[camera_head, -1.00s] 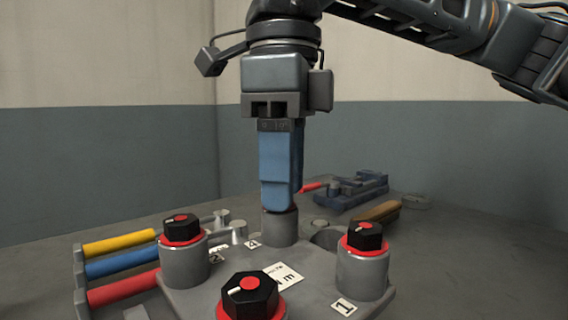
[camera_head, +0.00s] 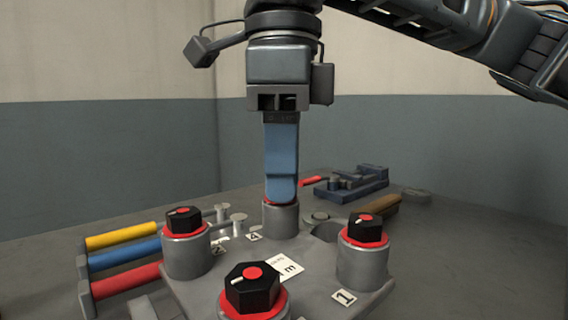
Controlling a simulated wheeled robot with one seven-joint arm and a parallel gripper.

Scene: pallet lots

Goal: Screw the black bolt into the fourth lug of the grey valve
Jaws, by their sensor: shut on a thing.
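The grey valve (camera_head: 210,290) stands on the bench with upright round lugs. Three lugs carry black hex bolts with red collars: left (camera_head: 184,221), front (camera_head: 251,287) and right (camera_head: 363,228). The back lug (camera_head: 281,221), beside the label 4, is directly under my gripper (camera_head: 281,190). My gripper points straight down with its blue fingers at the top of this lug. It is shut on the black bolt, which the fingers hide; a thin red edge shows at the lug's top.
A rack of yellow, blue and red handled tools (camera_head: 122,258) stands at the left. A blue vise (camera_head: 350,184) and a brown wooden handle (camera_head: 381,207) lie behind to the right. The far right of the bench is clear.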

